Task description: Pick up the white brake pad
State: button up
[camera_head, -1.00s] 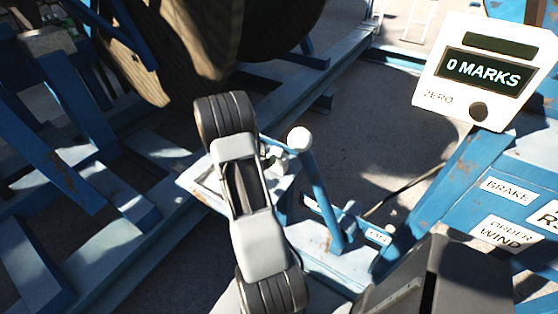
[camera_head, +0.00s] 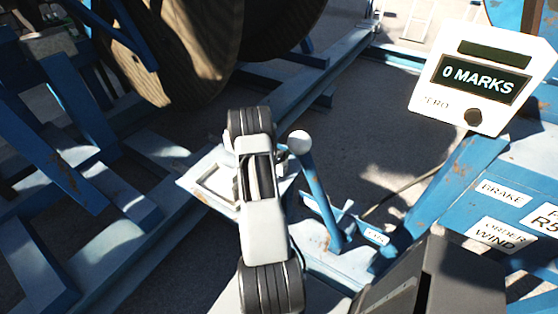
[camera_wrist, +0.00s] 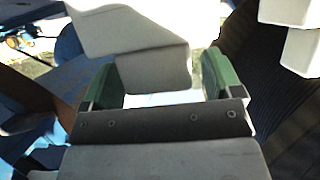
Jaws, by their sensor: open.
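My gripper (camera_wrist: 160,70) shows in the wrist view with its two green-padded fingers apart. A pale grey-white block (camera_wrist: 125,35) lies across the top of that view, and its lower end reaches in between the fingers. I cannot tell whether this block is the white brake pad or part of my arm. I see no clear grip on it. In the head view, my arm hides the gripper. A pale, shallow rectangular tray (camera_head: 196,188) shows just left of my arm. I cannot make out the brake pad there.
A blue lever with a white ball knob (camera_head: 299,142) stands close right of my arm. A counter box (camera_head: 483,78) reads "0 MARKS". A blue panel (camera_head: 465,208) has labels including BRAKE and WIND. A big cable reel (camera_head: 195,45) and blue frame beams (camera_head: 125,260) fill the left.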

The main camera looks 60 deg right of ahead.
jog(key=shift+d+f, duration=0.15)
jog(key=shift+d, duration=0.15)
grip_shut()
dwell(0.6)
